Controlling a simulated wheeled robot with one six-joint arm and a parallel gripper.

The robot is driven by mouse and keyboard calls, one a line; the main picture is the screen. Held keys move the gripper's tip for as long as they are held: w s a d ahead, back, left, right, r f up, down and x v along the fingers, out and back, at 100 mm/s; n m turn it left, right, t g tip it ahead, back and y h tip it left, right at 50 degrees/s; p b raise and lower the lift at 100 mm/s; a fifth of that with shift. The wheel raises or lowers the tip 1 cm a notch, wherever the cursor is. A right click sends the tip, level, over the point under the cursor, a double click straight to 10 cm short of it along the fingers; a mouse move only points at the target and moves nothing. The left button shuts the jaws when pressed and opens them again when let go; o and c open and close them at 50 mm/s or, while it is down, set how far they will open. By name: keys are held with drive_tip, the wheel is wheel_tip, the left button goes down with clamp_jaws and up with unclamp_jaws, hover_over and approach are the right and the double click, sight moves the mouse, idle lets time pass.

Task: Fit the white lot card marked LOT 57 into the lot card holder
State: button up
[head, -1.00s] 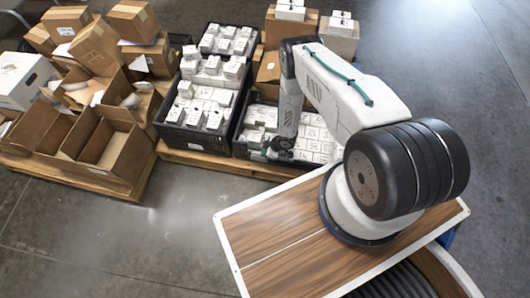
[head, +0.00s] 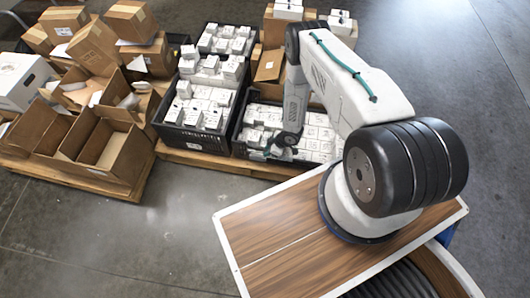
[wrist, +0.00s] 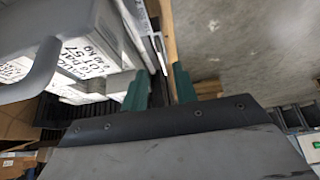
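In the wrist view, my gripper (wrist: 161,78) shows two green fingers standing apart with a gap between them. A thin pale-and-dark strip, seen almost edge-on, runs down toward that gap; I cannot tell whether it is the lot card or its holder. Left of it, a white surface (wrist: 75,45) carries black print that includes LOT 57; I cannot tell whether it is the card or a box face. In the head view, my gripper is low at the front of the right black crate (head: 238,148), mostly hidden by my arm. The holder is not clearly visible.
The right crate and a left black crate (head: 172,138) hold many small white boxes on a wooden pallet (head: 200,160). Open brown cartons (head: 120,145) fill the pallet at left. Grey floor (head: 165,235) in front is clear.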

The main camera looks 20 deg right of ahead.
drive_tip(key=shift+v, duration=1.6)
